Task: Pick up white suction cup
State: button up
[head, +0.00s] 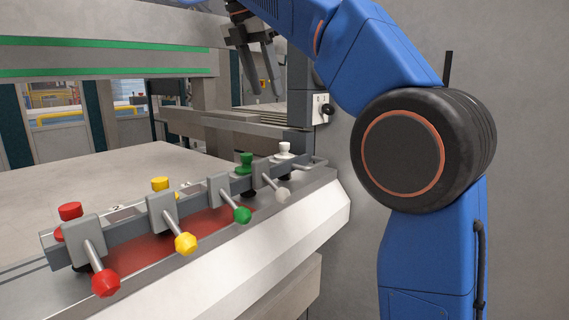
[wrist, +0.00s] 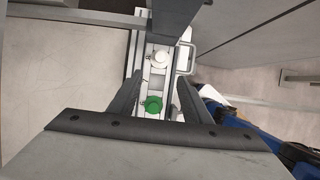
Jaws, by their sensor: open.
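The white suction cup (head: 284,149) stands upright at the far right end of a row of coloured cups on the machine's rail. In the wrist view the white cup (wrist: 161,58) shows from above, beyond the green cup (wrist: 153,104). My gripper (head: 265,92) is open and empty, pointing down, above the far end of the row and apart from the cups. In the wrist view the gripper's fingers (wrist: 157,88) lie to either side of the rail, with the green cup between them in the picture. The lower part of the white cup is partly hidden by its mount.
Green (head: 246,160), yellow (head: 160,184) and red (head: 70,210) cups stand along the same rail (head: 140,222). Levers with coloured knobs stick out in front, the white knob (head: 282,195) nearest the white cup. A metal handle (wrist: 185,57) sits beside the white cup. A grey beam (head: 235,125) runs behind.

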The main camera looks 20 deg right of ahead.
aim_at(283, 143)
jog(key=x, duration=1.7)
jog(key=shift+s, duration=0.15)
grip_shut()
